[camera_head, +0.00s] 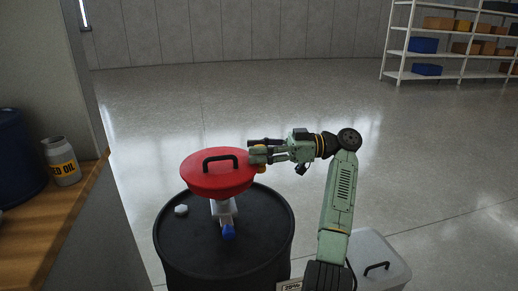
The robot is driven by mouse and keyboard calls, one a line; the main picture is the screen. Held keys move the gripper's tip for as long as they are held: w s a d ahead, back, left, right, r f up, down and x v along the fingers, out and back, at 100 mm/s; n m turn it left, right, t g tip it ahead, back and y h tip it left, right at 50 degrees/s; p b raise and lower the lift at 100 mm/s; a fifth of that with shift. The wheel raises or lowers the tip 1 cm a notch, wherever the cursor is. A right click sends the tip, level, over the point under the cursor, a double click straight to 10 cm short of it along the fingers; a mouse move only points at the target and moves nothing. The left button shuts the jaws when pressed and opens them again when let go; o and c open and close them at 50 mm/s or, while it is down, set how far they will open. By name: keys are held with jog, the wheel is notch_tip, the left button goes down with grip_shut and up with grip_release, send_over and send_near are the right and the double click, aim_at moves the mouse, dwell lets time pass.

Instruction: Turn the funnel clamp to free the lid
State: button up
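The funnel's red lid (205,182) with a black handle (220,160) sits above a black drum (180,232). A pale neck with a blue part (228,230) shows below the lid on the drum top. My gripper (257,157) is at the lid's right edge, close to a small yellow part (260,168) there, which may be the clamp. The fingers overlap the rim in this view. I cannot tell whether they touch or grip anything. The clamp is mostly hidden by the gripper.
A white cap (181,210) lies on the drum top. A grey bin (370,250) stands at right. Shelves (450,55) are far back; the floor between is clear.

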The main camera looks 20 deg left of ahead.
jog(key=shift+o, duration=0.5)
jog(key=shift+w+d, duration=0.1)
jog(key=shift+d, duration=0.1)
jog(key=v, duration=0.7)
jog(key=shift+w+d, duration=0.1)
jog(key=shift+d, duration=0.05)
